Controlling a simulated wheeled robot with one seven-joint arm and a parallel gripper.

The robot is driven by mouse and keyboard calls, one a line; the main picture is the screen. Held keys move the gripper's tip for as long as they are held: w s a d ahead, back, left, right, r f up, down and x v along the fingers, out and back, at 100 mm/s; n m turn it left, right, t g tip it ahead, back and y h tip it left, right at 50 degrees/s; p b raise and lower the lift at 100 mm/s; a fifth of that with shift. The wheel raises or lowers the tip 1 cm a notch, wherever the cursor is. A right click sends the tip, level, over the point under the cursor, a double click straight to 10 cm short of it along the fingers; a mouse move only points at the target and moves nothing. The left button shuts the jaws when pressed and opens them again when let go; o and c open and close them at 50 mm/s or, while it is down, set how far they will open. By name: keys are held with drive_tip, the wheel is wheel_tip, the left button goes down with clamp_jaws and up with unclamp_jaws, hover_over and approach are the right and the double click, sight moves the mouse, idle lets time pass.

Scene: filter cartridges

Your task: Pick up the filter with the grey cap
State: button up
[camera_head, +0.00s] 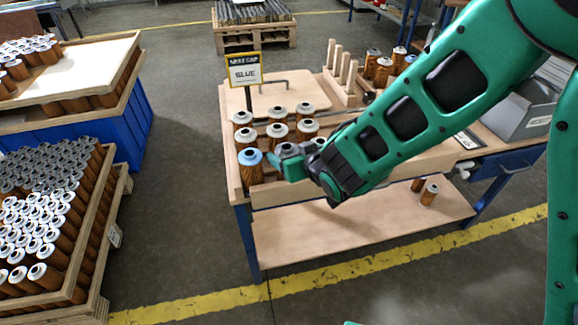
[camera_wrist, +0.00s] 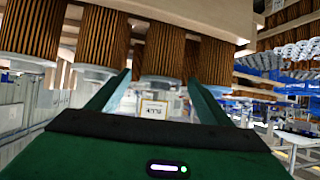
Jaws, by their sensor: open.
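The filter with the grey cap (camera_head: 286,149) stands in the front row of the bench rack, right of a blue-capped filter (camera_head: 250,157). My gripper (camera_head: 288,163) is open at the front of this row, close to the grey cap, and hides most of that filter's body. In the wrist view, which looks upside down, my open fingers (camera_wrist: 160,84) point at a brown pleated filter (camera_wrist: 164,48) in the middle. Its cap end lies between or just beyond the fingertips; I cannot tell whether they touch. Its cap colour is unclear there.
Several pale-capped filters (camera_head: 277,130) stand behind the front row. Wooden pegs (camera_head: 341,65) and more filters (camera_head: 383,71) stand at the back right. In the wrist view, a neighbouring filter (camera_wrist: 32,30) is at left.

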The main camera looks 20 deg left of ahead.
drive_tip(key=shift+c, duration=0.3)
drive_tip(key=c, duration=1.4)
drive_tip(key=shift+c, duration=0.2)
